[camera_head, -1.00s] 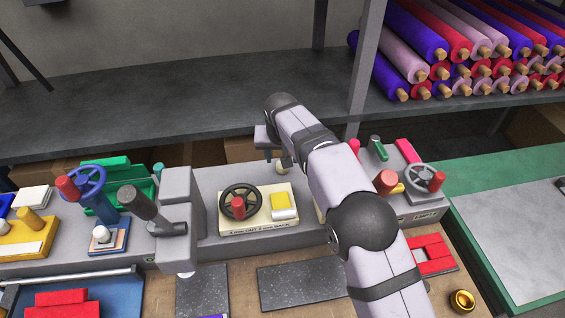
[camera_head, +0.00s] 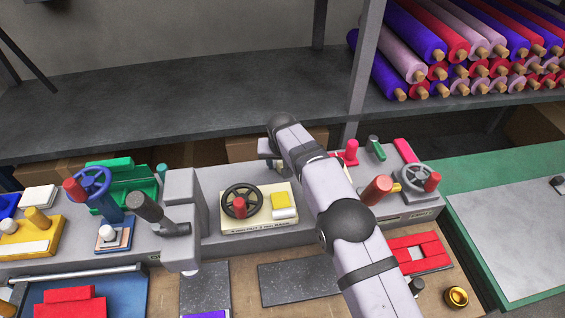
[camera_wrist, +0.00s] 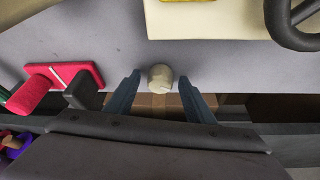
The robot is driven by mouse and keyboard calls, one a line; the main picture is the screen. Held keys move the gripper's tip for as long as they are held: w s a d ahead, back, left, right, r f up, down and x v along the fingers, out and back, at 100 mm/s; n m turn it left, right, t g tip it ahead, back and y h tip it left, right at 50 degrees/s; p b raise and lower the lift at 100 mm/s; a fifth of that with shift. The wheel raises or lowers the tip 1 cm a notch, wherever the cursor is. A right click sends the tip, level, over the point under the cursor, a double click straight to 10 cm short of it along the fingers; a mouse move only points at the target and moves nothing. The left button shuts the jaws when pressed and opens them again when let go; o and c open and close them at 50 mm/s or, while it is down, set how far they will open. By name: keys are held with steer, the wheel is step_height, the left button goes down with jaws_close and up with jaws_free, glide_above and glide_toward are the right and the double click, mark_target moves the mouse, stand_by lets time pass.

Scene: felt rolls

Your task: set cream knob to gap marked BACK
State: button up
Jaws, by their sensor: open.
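The cream knob (camera_wrist: 160,77) is a small round knob with a mark on its face. It stands at the edge of the grey machine bed in the wrist view. My gripper (camera_wrist: 158,86) is open, with one dark blue finger on each side of the knob; small gaps show between it and the fingers. In the head view my arm hides the knob and most of my gripper. The cream plate (camera_head: 285,225) carries a black handwheel (camera_head: 241,187) with a red handle and a yellow-and-white block (camera_head: 281,204). Its printed lettering is too small to read surely, and I cannot make out the BACK gap.
A red block with a black piece (camera_wrist: 65,85) lies left of my fingers in the wrist view. A second handwheel (camera_head: 418,176) and a red-handled lever (camera_head: 377,190) stand right of my arm. Felt rolls (camera_head: 460,45) fill the shelf behind.

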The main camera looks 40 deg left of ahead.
steer(key=c, duration=1.1)
steer(key=shift+o, duration=0.2)
steer(key=shift+n+b, duration=0.4)
steer(key=shift+n, duration=0.4)
steer(key=o, duration=1.1)
steer(key=shift+c, duration=0.2)
steer(key=b+v, duration=0.3)
steer(key=v, duration=0.4)
steer(key=shift+d+r, duration=0.2)
steer(key=shift+d, duration=0.05)
steer(key=shift+w, duration=0.1)
